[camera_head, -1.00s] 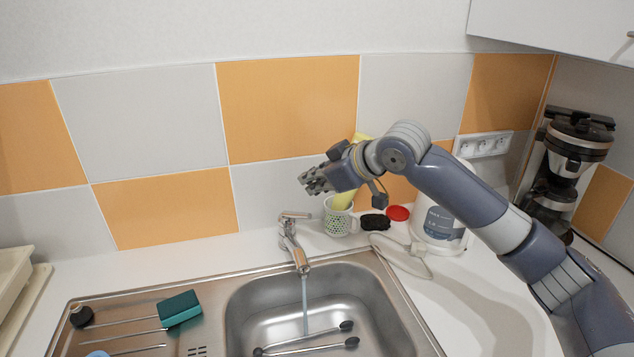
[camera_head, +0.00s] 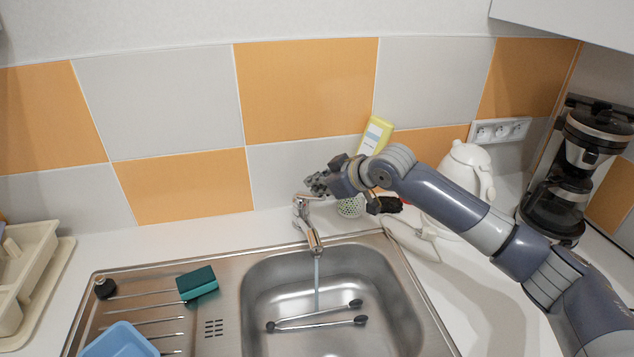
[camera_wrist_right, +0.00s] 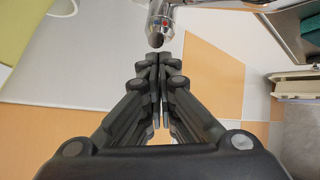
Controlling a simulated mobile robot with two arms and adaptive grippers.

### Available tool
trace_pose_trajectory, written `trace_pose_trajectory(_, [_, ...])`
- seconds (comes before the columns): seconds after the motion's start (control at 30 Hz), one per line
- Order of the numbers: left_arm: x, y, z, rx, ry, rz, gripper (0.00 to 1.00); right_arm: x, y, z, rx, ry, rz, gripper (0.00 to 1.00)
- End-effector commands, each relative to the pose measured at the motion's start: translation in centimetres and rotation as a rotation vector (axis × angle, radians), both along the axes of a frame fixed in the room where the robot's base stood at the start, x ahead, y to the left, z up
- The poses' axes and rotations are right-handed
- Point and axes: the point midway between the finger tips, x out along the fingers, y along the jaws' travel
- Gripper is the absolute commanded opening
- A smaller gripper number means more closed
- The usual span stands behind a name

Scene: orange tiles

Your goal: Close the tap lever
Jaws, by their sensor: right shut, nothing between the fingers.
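The chrome tap (camera_head: 308,228) stands at the back edge of the sink, and a thin stream of water runs from its spout. Its lever (camera_head: 312,197) is on top, partly covered by my right gripper (camera_head: 310,187). In the right wrist view the tap (camera_wrist_right: 165,22), with a small red mark, is just beyond the fingertips (camera_wrist_right: 160,58). The right gripper is shut with nothing between its fingers. I cannot tell whether it touches the lever. My left gripper is not in view.
A green sponge (camera_head: 197,282) and a blue container (camera_head: 120,342) are on the drainboard. A perforated cup (camera_head: 350,207), yellow bottle (camera_head: 375,136) and white kettle (camera_head: 462,172) stand behind or beside my right arm.

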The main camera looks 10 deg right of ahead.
Motion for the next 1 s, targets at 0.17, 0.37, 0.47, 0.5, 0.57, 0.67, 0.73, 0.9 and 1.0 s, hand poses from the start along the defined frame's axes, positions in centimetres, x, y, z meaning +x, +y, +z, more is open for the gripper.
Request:
trace_pose_trajectory(0.17, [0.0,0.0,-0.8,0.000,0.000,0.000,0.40,-0.3,-0.2,-0.8,0.023,-0.030,0.000,0.00])
trace_pose_trajectory(0.37, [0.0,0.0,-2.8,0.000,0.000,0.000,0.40,-1.1,-0.7,-2.1,0.095,-0.136,-0.001,0.00])
trace_pose_trajectory(0.47, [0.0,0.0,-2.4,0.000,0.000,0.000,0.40,-1.4,-0.9,-2.0,0.114,-0.167,-0.001,0.00])
trace_pose_trajectory(0.5, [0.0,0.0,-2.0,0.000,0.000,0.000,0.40,-1.5,-1.0,-2.0,0.115,-0.168,-0.001,0.00])
trace_pose_trajectory(0.57, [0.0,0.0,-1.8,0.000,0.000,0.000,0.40,-1.6,-1.1,-2.1,0.114,-0.168,-0.001,0.00])
trace_pose_trajectory(0.67, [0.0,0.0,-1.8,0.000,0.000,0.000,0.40,-1.6,-1.1,-2.3,0.114,-0.169,0.000,0.00])
trace_pose_trajectory(0.73, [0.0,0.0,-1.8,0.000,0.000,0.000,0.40,-1.6,-1.1,-2.4,0.114,-0.169,0.000,0.00])
trace_pose_trajectory(0.9, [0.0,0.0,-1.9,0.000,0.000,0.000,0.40,-1.6,-1.1,-2.4,0.113,-0.169,-0.001,0.00])
trace_pose_trajectory(1.0, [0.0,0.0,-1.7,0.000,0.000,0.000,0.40,-1.6,-1.1,-2.2,0.113,-0.169,-0.001,0.00])
